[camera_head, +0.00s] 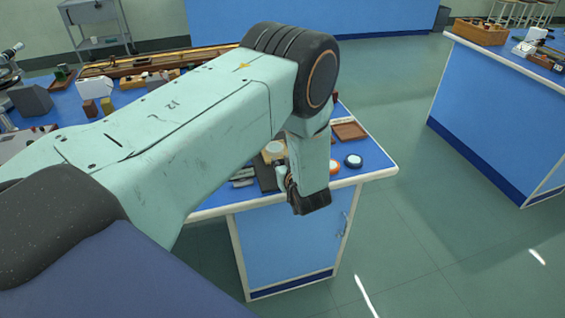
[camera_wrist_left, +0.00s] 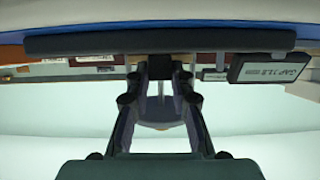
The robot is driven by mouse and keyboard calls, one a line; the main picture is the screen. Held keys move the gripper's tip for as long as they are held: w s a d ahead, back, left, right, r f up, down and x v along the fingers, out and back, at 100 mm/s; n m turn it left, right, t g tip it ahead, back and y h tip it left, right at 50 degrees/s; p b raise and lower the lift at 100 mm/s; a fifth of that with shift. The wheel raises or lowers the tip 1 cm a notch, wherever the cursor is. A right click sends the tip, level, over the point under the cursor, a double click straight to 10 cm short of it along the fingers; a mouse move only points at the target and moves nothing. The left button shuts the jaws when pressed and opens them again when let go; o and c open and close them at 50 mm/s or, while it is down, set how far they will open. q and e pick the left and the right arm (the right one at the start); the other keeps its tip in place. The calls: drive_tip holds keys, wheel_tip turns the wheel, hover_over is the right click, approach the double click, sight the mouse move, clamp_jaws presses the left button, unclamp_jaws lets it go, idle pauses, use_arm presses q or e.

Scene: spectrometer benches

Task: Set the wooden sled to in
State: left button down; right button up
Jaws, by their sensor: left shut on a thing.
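My left gripper (camera_wrist_left: 160,80) points at the bench, with its two fingers close together around a small dark brown piece (camera_wrist_left: 160,66). This piece looks like part of the wooden sled, but most of it is hidden below a dark bar (camera_wrist_left: 160,42). In the head view my left arm reaches across to the bench's near right corner. Its wrist hides the fingertips and most of what they hold. A dark brown block (camera_head: 266,176) shows just left of the wrist. My right gripper is in neither view.
A black display reading a gap value (camera_wrist_left: 268,71) sits right of the fingers. On the blue bench (camera_head: 372,160) stand a brown tray (camera_head: 350,131), a white-topped round piece (camera_head: 353,160) and a long wooden rail (camera_head: 160,63). Another bench (camera_head: 480,100) stands right, across open floor.

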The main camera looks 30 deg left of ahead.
sight(278, 152)
use_arm(q)
drive_tip(key=shift+w+a+r+b, duration=0.25)
drive_tip(key=shift+w+a+b, duration=0.1)
drive_tip(key=shift+w+a, duration=0.15)
drive_tip(key=shift+w+a+b, duration=0.55)
drive_tip(key=shift+w+a, duration=0.35)
drive_tip(key=shift+a, duration=0.1)
drive_tip(key=shift+r, duration=0.15)
drive_tip(key=c, duration=1.6)
unclamp_jaws()
drive_tip(key=o, duration=0.4)
drive_tip(key=shift+s+d, duration=0.1)
drive_tip(key=shift+s, duration=0.1)
drive_tip(key=shift+o, duration=0.2)
drive_tip(key=shift+f, duration=0.2)
drive_tip(key=shift+d, duration=0.1)
drive_tip(key=v, duration=1.2)
